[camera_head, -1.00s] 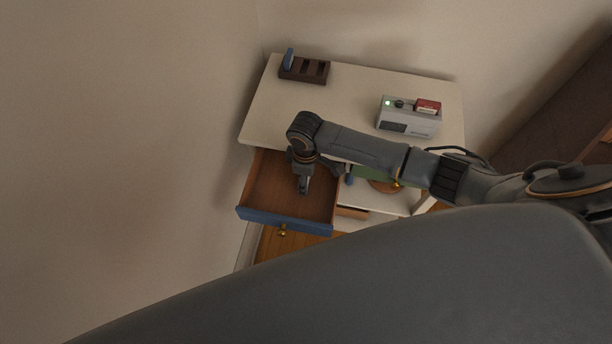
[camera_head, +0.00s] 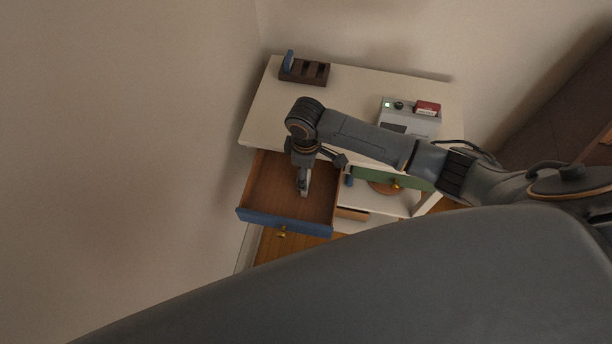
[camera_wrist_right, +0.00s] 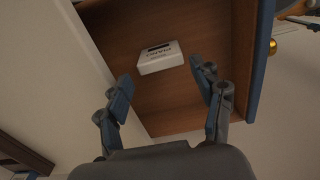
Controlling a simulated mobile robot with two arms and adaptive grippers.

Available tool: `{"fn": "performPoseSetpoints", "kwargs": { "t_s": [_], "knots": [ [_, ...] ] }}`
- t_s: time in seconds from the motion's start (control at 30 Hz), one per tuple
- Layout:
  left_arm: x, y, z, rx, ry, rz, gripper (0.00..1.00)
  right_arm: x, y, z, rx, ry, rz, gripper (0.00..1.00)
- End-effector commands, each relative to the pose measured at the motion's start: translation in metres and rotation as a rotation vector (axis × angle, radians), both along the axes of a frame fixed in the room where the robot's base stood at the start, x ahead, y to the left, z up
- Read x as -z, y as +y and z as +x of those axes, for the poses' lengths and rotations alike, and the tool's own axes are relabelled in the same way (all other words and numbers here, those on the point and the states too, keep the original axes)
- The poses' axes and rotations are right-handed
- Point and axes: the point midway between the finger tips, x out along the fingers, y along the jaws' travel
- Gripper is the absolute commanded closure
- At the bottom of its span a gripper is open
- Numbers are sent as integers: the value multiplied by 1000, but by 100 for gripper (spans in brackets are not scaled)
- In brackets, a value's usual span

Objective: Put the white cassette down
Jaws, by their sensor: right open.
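The white cassette (camera_wrist_right: 161,57) lies in the open blue-fronted drawer in the right wrist view, with dark print on its face. It rests on the brown drawer floor (camera_wrist_right: 185,95), apart from the fingers. In the head view the drawer (camera_head: 285,222) is pulled out on the left of the cabinet. My right gripper (camera_head: 303,188) hangs above or in the drawer, pointing down, and hides the cassette there. In the right wrist view my right gripper (camera_wrist_right: 163,92) is open, its blue-padded fingers apart with nothing between them. My left gripper is not in view.
The white cabinet top (camera_head: 352,97) carries a dark slotted rack (camera_head: 305,71) with a blue item upright in it. A grey player (camera_head: 398,118) with a red cassette (camera_head: 427,108) on top stands at the right. A green drawer front (camera_head: 372,177) is below. A wall borders the left.

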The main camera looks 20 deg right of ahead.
Motion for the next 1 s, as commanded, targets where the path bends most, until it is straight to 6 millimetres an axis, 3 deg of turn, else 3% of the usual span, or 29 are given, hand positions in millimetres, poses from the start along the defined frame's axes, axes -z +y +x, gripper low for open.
{"fn": "performPoseSetpoints", "kwargs": {
  "t_s": [0.2,0.4,1.0],
  "knots": [
    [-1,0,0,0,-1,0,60,-46,0,0,-1,-3,1,33],
    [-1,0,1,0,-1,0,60,-68,0,0,0,0,0,33],
    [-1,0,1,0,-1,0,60,-72,0,0,0,1,0,33]
  ]
}}
